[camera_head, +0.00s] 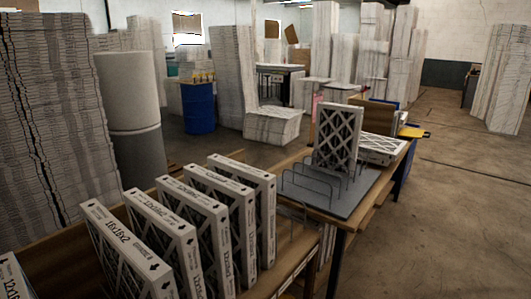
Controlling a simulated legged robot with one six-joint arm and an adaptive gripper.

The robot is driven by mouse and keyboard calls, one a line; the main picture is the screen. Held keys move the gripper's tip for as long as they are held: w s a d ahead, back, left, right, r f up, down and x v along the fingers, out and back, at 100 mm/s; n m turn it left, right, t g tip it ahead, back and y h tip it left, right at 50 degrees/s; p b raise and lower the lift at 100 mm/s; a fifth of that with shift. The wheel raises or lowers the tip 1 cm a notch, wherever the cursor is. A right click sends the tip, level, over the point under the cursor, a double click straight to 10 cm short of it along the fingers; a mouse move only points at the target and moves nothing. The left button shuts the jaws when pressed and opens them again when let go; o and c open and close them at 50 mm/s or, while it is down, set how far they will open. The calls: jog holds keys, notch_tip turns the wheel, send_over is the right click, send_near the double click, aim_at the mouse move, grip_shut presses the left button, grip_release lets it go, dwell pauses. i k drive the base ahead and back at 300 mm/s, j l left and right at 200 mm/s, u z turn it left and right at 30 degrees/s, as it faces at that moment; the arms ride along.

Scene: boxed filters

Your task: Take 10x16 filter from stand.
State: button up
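A wire stand (299,186) on a grey base plate sits on the wooden table right of centre. One white-framed filter (337,138) with a crossed lattice face stands nearly upright at the back of this stand. Its size marking is too small to read, so I cannot tell whether it is the 10x16. The front wire slots look empty. My gripper is not in view.
Several boxed filters (190,228) stand in a row at the front left; one is marked 16x16x2. Another filter (382,149) lies flat behind the stand. A blue barrel (198,108) and tall stacks (40,130) stand behind. The floor (455,220) at right is clear.

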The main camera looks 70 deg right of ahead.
aim_at(337, 127)
jog(key=k+l+z, duration=0.1)
jog(key=z, duration=0.25)
jog(key=l+z, duration=0.15)
jog(key=z, duration=0.2)
jog(key=k+l+z, duration=0.1)
jog(key=z, duration=0.25)
jog(key=k+l+z, duration=0.15)
jog(key=l+z, duration=0.2)
jog(key=l, duration=0.85)
jog(key=l+z, duration=0.35)
jog(key=l, duration=2.2)
jog(key=i+l+u, duration=0.35)
jog(key=i+l, duration=0.25)
jog(key=l, duration=0.25)
